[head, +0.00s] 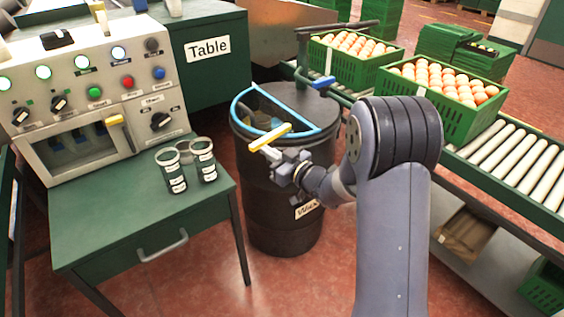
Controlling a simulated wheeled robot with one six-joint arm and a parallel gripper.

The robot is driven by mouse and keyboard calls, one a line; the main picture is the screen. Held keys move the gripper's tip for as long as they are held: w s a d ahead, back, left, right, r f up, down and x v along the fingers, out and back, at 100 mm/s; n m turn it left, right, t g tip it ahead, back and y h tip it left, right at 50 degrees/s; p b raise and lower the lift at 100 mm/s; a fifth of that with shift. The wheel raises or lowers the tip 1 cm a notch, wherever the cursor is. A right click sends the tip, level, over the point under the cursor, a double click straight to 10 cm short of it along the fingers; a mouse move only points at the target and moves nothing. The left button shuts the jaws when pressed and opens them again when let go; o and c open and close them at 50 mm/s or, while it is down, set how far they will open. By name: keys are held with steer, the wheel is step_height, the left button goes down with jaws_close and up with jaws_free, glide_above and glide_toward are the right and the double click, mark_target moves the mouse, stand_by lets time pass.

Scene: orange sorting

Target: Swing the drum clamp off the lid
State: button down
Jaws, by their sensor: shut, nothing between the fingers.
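A black drum (262,190) with a partly hidden white label stands between the green table and the conveyor. Its dark lid (306,104) shows at the right, and a blue half-ring (236,104) frames the left part of the top. A blue-ended bar (322,82), which may be the clamp, lies over the lid's far right side. A yellow bar (270,138) sits at the near rim. My gripper (272,154) is shut and empty at the drum's near side, just below the yellow bar. I cannot tell whether they touch.
A green table (140,235) at the left holds a control panel (90,90) and several dark labelled cups (204,160). A roller conveyor (500,155) at the right carries green crates (440,112) of orange-coloured round items. A dark post (303,60) stands behind the lid.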

mark_target(255, 150)
steer(key=shift+w+a, duration=0.35)
steer(key=shift+a, duration=0.45)
stand_by(0.4)
steer(key=shift+w+a+b, duration=0.15)
steer(key=shift+a+b, duration=0.25)
steer(key=shift+b, duration=0.1)
steer(key=shift+w+a+f+h+b, duration=0.15)
steer(key=shift+w+a+h+b, duration=0.15)
steer(key=shift+a+b, duration=0.5)
steer(key=m+t+h+b, duration=0.2)
steer(key=a+m+h+b, duration=0.1)
steer(key=shift+w+t, duration=0.35)
steer(key=shift+t, duration=0.05)
steer(key=shift+w+b, duration=0.2)
steer(key=shift+b, duration=0.25)
steer(key=shift+w+a+b, duration=0.3)
steer(key=shift+w+b, duration=0.2)
steer(key=shift+b, duration=0.15)
steer(key=shift+w+a+r, duration=0.1)
steer(key=shift+w+r, duration=0.05)
steer(key=shift+r, duration=0.05)
